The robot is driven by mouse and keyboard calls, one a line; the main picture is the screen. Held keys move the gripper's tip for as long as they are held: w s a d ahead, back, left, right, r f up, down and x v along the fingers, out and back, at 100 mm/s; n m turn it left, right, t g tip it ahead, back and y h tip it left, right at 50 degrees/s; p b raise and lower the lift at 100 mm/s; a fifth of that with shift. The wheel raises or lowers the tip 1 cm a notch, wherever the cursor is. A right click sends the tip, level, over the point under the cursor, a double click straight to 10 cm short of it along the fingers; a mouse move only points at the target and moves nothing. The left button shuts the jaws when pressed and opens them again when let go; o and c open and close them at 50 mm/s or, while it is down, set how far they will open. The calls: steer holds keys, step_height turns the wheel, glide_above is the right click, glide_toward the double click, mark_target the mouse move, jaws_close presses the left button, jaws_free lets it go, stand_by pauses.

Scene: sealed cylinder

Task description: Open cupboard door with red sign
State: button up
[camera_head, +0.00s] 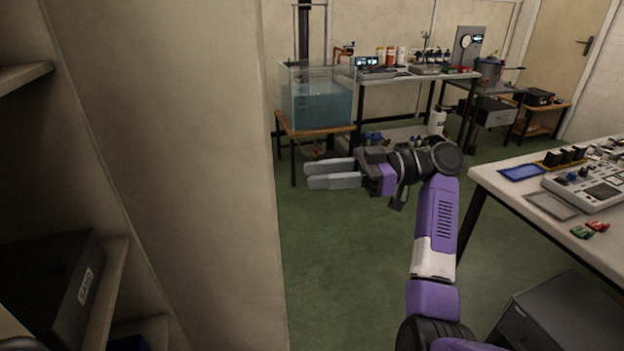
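My gripper (312,174) is in the middle of the head view, on my purple and white arm, pointing left. Its two grey fingers lie side by side with a narrow gap between the tips, and nothing shows between them. It is in the air above the green floor, to the right of a large beige panel (180,150). I cannot tell whether this panel is a cupboard door or a side wall. No red sign is visible on it or elsewhere.
Shelves at the left hold a dark box labelled SAND (50,290). A water tank (316,100) stands on a wooden table at the back. A workbench (500,180) with equipment is at the right, above a grey box (560,315). Green floor (340,260) is clear between panel and arm.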

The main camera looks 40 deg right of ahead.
steer(key=v, duration=0.3)
steer(key=shift+s, duration=0.3)
